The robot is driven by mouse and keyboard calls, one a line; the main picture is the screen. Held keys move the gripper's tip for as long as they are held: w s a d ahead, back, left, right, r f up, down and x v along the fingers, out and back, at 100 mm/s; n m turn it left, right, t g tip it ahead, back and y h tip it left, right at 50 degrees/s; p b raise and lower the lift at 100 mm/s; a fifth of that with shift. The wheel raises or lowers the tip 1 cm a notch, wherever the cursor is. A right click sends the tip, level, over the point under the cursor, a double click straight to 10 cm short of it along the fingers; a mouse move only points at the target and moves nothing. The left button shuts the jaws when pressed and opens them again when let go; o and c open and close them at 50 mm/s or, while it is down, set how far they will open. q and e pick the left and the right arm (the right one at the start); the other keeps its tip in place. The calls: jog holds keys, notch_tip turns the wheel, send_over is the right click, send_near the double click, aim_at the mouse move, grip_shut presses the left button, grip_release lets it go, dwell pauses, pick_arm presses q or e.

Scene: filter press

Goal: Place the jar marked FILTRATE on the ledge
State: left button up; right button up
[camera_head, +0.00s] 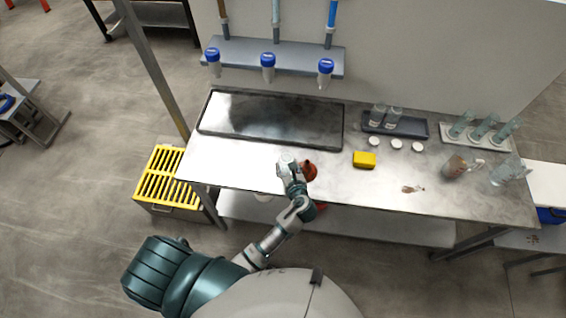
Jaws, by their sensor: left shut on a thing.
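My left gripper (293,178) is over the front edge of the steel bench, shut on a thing. A pale, round-topped object (287,160) shows at its tip, but I cannot tell whether it is a jar. A dark red object (310,171) is just right of the gripper; I cannot tell whether they touch. Two clear jars with pale labels, a left one (377,115) and a right one (393,118), stand in a dark tray; no FILTRATE marking is readable. My right gripper is not in view.
A dark, shallow tray (270,118) lies at the back left of the bench. A yellow block (364,160), white lids (396,144), a brown-filled beaker (455,167) and a rack of tubes (472,138) stand to the right. A yellow grate (163,174) is left of the bench.

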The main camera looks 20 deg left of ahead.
pick_arm(q)
jog(key=w+a, duration=0.2)
jog(key=w, duration=0.1)
jog(key=shift+a+f, duration=0.15)
notch_tip(320, 180, down, 4)
jog(key=shift+r, duration=0.2)
jog(key=o, duration=1.3)
jog(key=shift+o, duration=0.2)
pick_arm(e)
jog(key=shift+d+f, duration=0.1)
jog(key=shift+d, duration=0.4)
pick_arm(q)
jog(key=v, duration=1.2)
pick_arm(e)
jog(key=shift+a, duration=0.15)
pick_arm(q)
jog(key=shift+s, duration=0.1)
